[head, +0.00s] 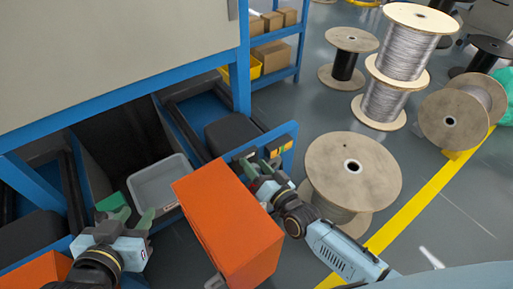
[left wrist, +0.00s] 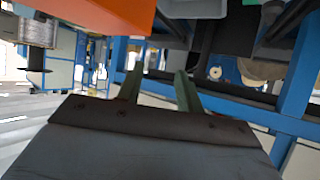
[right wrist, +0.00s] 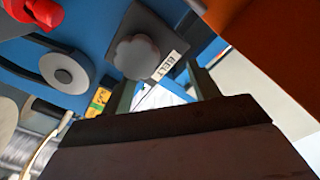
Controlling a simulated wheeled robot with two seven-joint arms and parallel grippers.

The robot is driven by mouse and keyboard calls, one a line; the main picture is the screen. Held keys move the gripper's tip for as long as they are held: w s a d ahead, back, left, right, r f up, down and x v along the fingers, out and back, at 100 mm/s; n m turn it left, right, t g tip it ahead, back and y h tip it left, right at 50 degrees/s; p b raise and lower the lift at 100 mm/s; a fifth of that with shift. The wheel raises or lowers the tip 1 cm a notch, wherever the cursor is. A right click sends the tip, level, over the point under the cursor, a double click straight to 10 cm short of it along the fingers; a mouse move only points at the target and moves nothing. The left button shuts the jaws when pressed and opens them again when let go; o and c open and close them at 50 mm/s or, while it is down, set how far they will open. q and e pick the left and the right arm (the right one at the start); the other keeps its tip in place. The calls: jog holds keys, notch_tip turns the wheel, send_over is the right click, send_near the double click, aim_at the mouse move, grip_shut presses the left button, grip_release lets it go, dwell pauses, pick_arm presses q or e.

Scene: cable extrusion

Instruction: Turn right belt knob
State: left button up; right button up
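The belt knob (right wrist: 137,55) is a dark grey lobed knob on a dark square plate, beside a white "BELT" label (right wrist: 165,66), in the right wrist view. My right gripper (right wrist: 164,86) has its two fingers apart with nothing held. The knob shows just beyond the fingertips, nearer the left finger in that view; I cannot tell whether they touch. In the head view, my right gripper (head: 259,168) is at the blue panel's end, and I cannot make out the knob there. My left gripper (head: 130,214) is open and empty near the grey bin, also open in the left wrist view (left wrist: 158,85).
A round grey dial (right wrist: 64,70) and a red knob (right wrist: 35,12) share the blue panel. An orange box (head: 225,220) stands close beside my right gripper. A grey bin (head: 158,185) lies between the arms. Cable spools (head: 352,172) stand at right.

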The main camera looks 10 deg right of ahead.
pick_arm(q)
jog(key=s+a+f+g+y+p, duration=0.2)
jog(key=s+a+f+g, duration=0.3)
jog(key=s+f+g, duration=0.3)
jog(key=s+f+p, duration=0.1)
jog(key=s, duration=0.1)
jog(key=shift+s+a+n+y+p, duration=0.2)
jog(key=shift+s+n+y+p, duration=0.1)
jog(key=shift+y+p, duration=0.1)
pick_arm(e)
notch_tip(320, 180, up, 7)
jog(key=shift+s, duration=0.15)
